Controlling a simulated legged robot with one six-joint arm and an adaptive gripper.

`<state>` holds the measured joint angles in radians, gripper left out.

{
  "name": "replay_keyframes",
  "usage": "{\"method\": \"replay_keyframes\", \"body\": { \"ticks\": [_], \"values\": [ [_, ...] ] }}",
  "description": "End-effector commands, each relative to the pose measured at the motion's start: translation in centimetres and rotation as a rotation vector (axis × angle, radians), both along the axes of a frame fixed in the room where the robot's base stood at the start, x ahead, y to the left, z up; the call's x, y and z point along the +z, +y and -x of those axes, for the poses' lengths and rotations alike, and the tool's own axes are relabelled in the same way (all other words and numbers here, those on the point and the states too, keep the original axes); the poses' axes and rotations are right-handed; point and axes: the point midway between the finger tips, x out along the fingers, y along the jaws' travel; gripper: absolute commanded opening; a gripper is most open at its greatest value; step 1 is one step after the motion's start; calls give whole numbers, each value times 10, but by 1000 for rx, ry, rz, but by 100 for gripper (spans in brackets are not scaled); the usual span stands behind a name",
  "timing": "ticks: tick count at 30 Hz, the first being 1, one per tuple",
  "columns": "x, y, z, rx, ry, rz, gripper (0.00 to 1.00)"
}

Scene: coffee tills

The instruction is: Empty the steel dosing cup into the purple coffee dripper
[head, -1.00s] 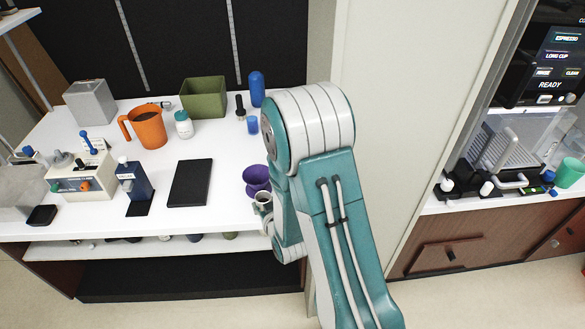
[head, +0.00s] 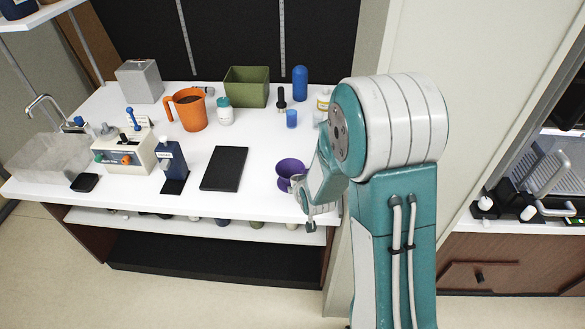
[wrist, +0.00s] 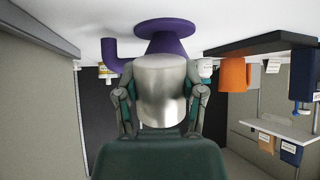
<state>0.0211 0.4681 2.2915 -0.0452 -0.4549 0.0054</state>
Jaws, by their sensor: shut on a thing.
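The purple coffee dripper (head: 290,170) stands on the white counter near its front right part. In the wrist view the picture is upside down, and the dripper (wrist: 165,38) shows behind the cup with its round base on the counter. My gripper (wrist: 160,97) is shut on the steel dosing cup (wrist: 160,85), one finger on each side. In the head view the cup (head: 297,182) is a small grey patch at the dripper's near right rim, mostly hidden by my gripper. It looks tipped towards the dripper. Its mouth and contents are hidden.
A black flat pad (head: 224,168) lies left of the dripper. Behind are an orange jug (head: 189,112), a green bin (head: 247,87), a blue cup (head: 292,118) and a blue bottle (head: 300,83).

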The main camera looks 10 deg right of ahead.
Motion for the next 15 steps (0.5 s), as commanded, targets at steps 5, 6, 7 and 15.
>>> {"method": "replay_keyframes", "body": {
  "ticks": [5, 6, 7, 15],
  "values": [
    [4, 1, -9, 4, 84, 2, 6],
    [5, 0, -10, 3, 104, 1, 6],
    [6, 0, -11, 2, 117, 1, 6],
    [15, -2, -17, -2, 200, 3, 6]
  ]
}}
